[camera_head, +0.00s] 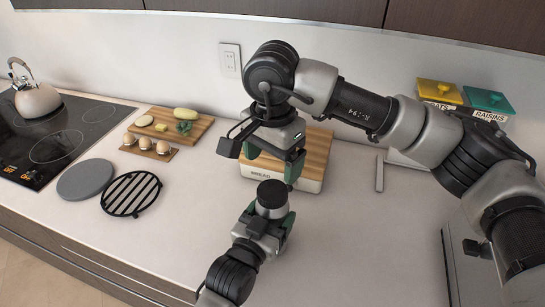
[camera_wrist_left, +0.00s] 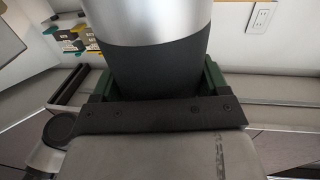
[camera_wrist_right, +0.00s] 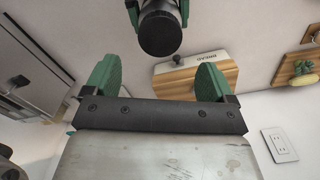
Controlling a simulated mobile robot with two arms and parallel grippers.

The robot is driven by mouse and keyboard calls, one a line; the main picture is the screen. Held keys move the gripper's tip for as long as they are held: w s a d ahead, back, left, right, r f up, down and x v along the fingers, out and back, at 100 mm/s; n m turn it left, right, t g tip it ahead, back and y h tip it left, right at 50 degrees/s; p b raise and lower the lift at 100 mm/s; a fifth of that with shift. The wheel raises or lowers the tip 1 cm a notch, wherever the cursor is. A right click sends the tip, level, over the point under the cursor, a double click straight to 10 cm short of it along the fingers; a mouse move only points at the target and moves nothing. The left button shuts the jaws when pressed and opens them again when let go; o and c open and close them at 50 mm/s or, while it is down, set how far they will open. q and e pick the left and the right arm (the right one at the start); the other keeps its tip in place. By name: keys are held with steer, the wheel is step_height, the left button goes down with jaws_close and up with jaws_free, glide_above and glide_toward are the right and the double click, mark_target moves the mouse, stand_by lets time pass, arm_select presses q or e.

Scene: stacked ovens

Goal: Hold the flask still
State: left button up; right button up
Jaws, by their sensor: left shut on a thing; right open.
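The flask (camera_head: 271,194) is a short cylinder with a dark top, upright near the front middle of the counter in the head view. My left gripper (camera_head: 267,219) is shut on it from the front. In the left wrist view the flask (camera_wrist_left: 150,62) shows silver above a dark band, between the green fingers. My right gripper (camera_head: 272,163) is open and empty, pointing down behind and above the flask. In the right wrist view the flask's dark round top (camera_wrist_right: 160,34) lies beyond the right gripper's spread fingers (camera_wrist_right: 158,76), apart from them. The flask's base is hidden.
A bread box (camera_head: 313,160) with a wooden lid stands behind the right gripper. A black trivet (camera_head: 131,194), a grey disc (camera_head: 86,179), an egg holder (camera_head: 149,150) and a cutting board (camera_head: 196,128) lie left. Canisters (camera_head: 487,101) stand back right. Counter right of the flask is clear.

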mark_target(272, 190)
steer(key=shift+f, duration=4)
steer(key=c, duration=0.9)
steer(key=m, duration=1.3)
steer(key=shift+m, duration=0.4)
steer(key=m, duration=0.4)
steer(key=o, duration=1)
